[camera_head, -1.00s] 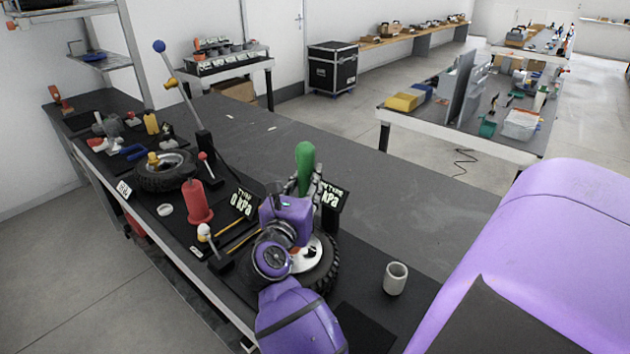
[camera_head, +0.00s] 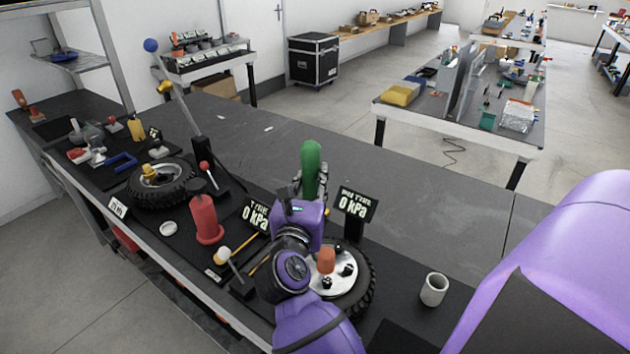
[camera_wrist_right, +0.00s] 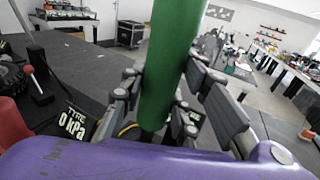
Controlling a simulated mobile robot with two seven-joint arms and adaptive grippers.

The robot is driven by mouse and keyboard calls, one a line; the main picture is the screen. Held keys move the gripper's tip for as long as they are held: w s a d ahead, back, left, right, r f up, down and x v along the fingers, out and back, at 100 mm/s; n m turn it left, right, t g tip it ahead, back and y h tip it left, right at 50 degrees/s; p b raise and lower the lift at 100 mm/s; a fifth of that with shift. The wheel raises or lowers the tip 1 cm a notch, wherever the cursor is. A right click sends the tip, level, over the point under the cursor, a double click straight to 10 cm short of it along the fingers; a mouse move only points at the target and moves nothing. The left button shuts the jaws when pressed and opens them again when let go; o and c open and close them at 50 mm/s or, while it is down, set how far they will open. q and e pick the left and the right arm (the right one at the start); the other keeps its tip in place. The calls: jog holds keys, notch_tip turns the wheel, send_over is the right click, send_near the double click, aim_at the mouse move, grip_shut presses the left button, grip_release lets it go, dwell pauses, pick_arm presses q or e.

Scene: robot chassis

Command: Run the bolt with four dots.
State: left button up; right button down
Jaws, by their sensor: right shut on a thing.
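My right gripper (camera_head: 312,187) is shut on an upright green handle (camera_head: 311,155), which rises above its fingers; the handle also fills the middle of the right wrist view (camera_wrist_right: 172,60). Just in front of the gripper lies a wheel with a black tyre (camera_head: 367,290) and a pale hub (camera_head: 340,284). An orange-brown piece (camera_head: 327,260) and small dark bolts (camera_head: 347,270) stand on the hub. I cannot make out dots on any bolt. My left gripper is not in view.
Two signs reading 0 kPa stand left (camera_head: 256,216) and right (camera_head: 357,203) of the gripper. A red cylinder (camera_head: 206,220), a second wheel (camera_head: 160,185) and a long blue-knobbed lever (camera_head: 172,88) stand left. A grey cup (camera_head: 433,289) stands right.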

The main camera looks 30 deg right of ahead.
aim_at(311, 197)
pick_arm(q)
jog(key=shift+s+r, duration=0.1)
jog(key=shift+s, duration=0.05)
pick_arm(e)
jog(key=shift+s+r, duration=0.1)
jog(key=shift+r, duration=0.1)
jog(key=shift+f, duration=0.1)
jog(key=shift+f, duration=0.35)
notch_tip(311, 197, down, 3)
jog(key=shift+f+b, duration=0.15)
jog(key=shift+b, duration=0.85)
jog(key=shift+f+b, duration=0.5)
jog(key=shift+f, duration=0.3)
jog(key=shift+r, duration=0.1)
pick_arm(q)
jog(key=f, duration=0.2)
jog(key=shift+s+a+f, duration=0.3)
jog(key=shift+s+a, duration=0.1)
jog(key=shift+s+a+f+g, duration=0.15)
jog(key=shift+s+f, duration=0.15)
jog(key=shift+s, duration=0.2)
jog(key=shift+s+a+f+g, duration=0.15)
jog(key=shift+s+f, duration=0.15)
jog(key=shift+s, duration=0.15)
pick_arm(e)
jog(key=shift+f, duration=0.35)
